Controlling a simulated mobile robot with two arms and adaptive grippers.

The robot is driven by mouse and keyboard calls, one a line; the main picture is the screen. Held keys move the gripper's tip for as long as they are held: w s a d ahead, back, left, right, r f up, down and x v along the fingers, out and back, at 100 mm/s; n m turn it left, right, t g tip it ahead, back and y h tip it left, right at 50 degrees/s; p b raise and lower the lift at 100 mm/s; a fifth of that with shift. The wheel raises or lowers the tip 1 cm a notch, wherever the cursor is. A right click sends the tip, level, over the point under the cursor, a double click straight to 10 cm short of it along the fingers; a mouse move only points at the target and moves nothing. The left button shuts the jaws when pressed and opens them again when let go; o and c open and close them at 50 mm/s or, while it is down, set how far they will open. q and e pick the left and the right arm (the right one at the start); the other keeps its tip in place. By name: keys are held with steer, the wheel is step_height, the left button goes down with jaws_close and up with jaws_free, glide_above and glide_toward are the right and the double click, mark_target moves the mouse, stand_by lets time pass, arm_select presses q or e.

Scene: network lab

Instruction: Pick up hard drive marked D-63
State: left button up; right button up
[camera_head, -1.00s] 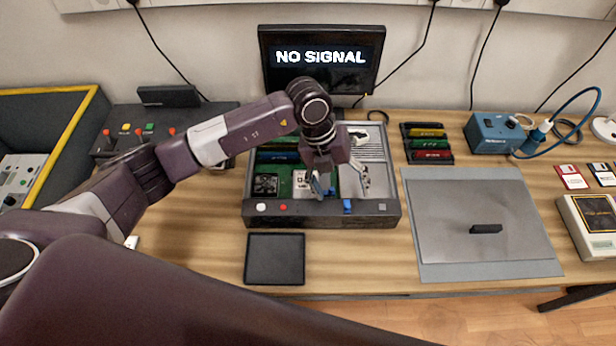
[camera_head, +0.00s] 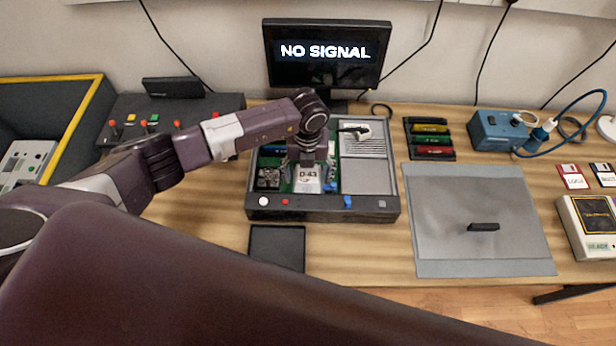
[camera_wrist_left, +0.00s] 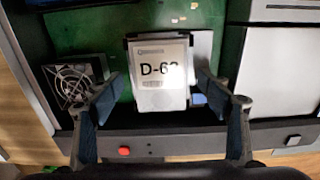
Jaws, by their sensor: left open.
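The hard drive marked D-63 (camera_head: 309,174) is a pale block with a white label in the open dark case (camera_head: 325,209) on the bench. In the left wrist view, the drive (camera_wrist_left: 160,78) lies over a green board, and the last digit of its label is hard to read. My left gripper (camera_head: 311,181) is over the drive and open. In the left wrist view, the left gripper's (camera_wrist_left: 160,92) blue-padded fingers stand on either side of the drive, with gaps visible. My right gripper is not in view.
A fan (camera_wrist_left: 75,82) sits left of the drive in the case. A dark tray (camera_head: 277,247) lies in front of the case. A grey mat (camera_head: 440,240) with a black handle is at right. A monitor (camera_head: 325,60) stands behind.

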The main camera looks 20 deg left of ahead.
arm_select(q)
steer(key=c, duration=1.3)
steer(key=shift+c, duration=0.5)
steer(key=shift+r, duration=0.15)
